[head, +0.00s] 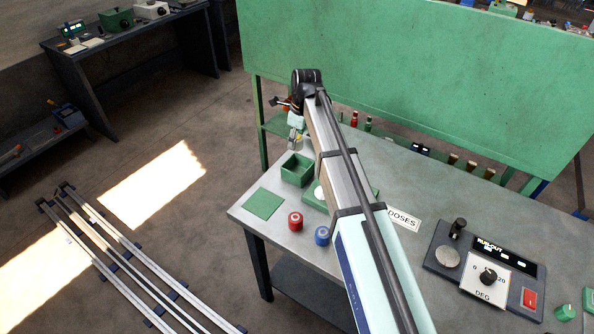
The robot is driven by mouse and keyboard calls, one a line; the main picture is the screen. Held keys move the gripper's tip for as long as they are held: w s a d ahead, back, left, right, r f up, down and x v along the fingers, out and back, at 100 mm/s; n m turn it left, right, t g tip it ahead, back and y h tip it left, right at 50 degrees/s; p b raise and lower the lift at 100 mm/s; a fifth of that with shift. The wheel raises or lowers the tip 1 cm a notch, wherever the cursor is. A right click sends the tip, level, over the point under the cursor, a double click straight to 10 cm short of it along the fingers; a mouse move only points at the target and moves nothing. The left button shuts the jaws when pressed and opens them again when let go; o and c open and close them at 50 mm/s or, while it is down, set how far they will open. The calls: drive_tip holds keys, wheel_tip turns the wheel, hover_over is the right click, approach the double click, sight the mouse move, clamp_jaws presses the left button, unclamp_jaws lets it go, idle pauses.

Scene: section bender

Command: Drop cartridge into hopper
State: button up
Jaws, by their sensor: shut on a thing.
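My gripper (295,143) points down at the far left part of the grey bench, just above and behind a green open-topped box (297,170). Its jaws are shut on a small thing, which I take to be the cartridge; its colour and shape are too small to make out. A red cartridge (295,221) and a blue cartridge (322,236) stand upright on the bench near its front left edge. No hopper is clearly identifiable; the green box is the only open container I see near my gripper. My arm hides part of the bench.
A flat green square (262,204) lies left of the red cartridge. A "DOSES" label (404,219) and a control panel (487,268) with dial and red switch are to the right. A green screen (420,70) stands behind. Small bottles (354,119) stand at the back.

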sight(296, 151)
wheel_tip(296, 151, down, 6)
drive_tip(key=b, duration=0.3)
idle(0.3)
drive_tip(key=o, duration=1.3)
drive_tip(key=shift+c, duration=0.2)
drive_tip(key=shift+r, duration=0.15)
drive_tip(key=r, duration=0.4)
drive_tip(key=d+r, duration=0.1)
drive_tip(key=r, duration=0.6)
drive_tip(key=shift+s+d+r, duration=0.3)
drive_tip(key=shift+d+r, duration=0.05)
